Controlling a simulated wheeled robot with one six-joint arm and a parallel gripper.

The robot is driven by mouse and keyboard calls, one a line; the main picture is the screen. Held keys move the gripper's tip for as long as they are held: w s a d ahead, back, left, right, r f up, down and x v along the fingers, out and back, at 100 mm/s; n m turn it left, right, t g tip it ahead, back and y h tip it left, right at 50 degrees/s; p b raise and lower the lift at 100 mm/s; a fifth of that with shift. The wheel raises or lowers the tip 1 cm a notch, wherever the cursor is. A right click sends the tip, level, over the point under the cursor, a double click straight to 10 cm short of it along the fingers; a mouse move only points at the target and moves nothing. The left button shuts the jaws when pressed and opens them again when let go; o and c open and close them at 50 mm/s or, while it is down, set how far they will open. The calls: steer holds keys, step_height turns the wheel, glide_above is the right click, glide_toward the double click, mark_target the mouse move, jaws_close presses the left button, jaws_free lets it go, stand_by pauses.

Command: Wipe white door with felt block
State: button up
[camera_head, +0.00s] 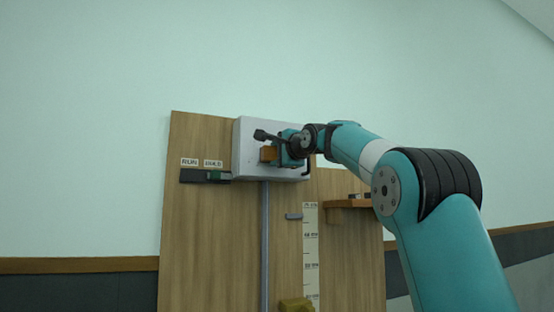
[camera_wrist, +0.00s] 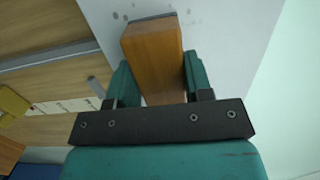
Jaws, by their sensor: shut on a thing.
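The felt block (camera_wrist: 153,62) is a wooden block with a dark grey felt strip at its far end in the wrist view. My gripper (camera_wrist: 158,78) is shut on its wooden sides. In the head view, my gripper (camera_head: 288,152) is in front of the white door (camera_head: 249,150) of a wall box, and the block (camera_head: 268,154) shows as a small orange-brown piece. The white door also fills much of the wrist view (camera_wrist: 225,40). Several grey spots (camera_wrist: 118,16) show on it beside the felt end. I cannot tell whether the felt touches the door.
The box hangs on a wooden panel (camera_head: 205,240). A RUN/HOLD slider (camera_head: 206,176) is at its left. Below are a grey vertical pipe (camera_head: 264,245), a scale strip (camera_head: 311,245) and a yellow part (camera_head: 296,304). A wooden shelf (camera_head: 346,204) juts out at the right, under my arm.

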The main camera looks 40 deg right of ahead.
mark_target(245, 147)
steer(key=shift+w+a+r, duration=0.1)
steer(key=shift+w+a, duration=0.3)
steer(key=shift+a, duration=0.9)
steer(key=shift+w+a+f, duration=0.1)
steer(key=shift+w+a, duration=0.25)
steer(key=shift+a, duration=0.95)
steer(key=shift+w+a+r, duration=0.1)
steer(key=shift+w+a, duration=0.3)
steer(key=shift+a, duration=0.9)
steer(key=shift+r, duration=0.85)
steer(key=shift+s+d, duration=0.35)
steer(key=shift+d, duration=0.95)
steer(key=shift+s+d, duration=0.35)
steer(key=shift+d, duration=0.95)
steer(key=shift+s+d, duration=0.35)
steer(key=shift+d, duration=0.95)
steer(key=shift+s+f, duration=0.15)
steer(key=shift+s, duration=0.1)
steer(key=shift+s+a+b, duration=0.3)
steer(key=shift+s+b, duration=0.15)
steer(key=shift+s, duration=0.4)
steer(key=shift+s+a+b, duration=0.25)
steer(key=shift+s+b, duration=0.2)
steer(key=shift+s, duration=0.45)
steer(key=shift+s+a+b, duration=0.3)
steer(key=shift+s+b, duration=0.15)
steer(key=shift+s, duration=0.4)
